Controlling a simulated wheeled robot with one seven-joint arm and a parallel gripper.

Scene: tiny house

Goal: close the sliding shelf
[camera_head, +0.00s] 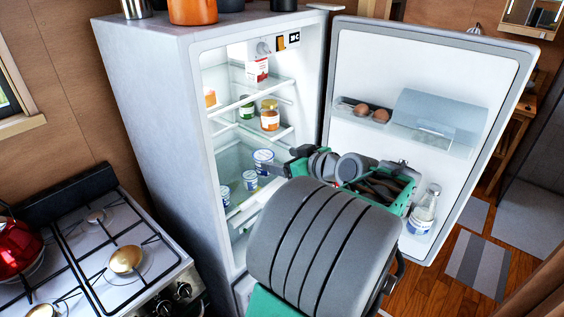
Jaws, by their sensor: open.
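The fridge (165,120) stands open in the middle of the view, with glass shelves inside. A lower shelf (243,212) carries several white-and-blue tubs, and its front edge shows just left of my arm. I cannot tell for sure which shelf is slid out. My arm hides the right part of the lower shelf.
The fridge door (410,75) is swung wide to the right, with eggs (380,115) and a bottle (425,210) in its racks. A stove (100,250) with a red kettle (15,245) is at left. An orange pot (192,10) stands on the fridge.

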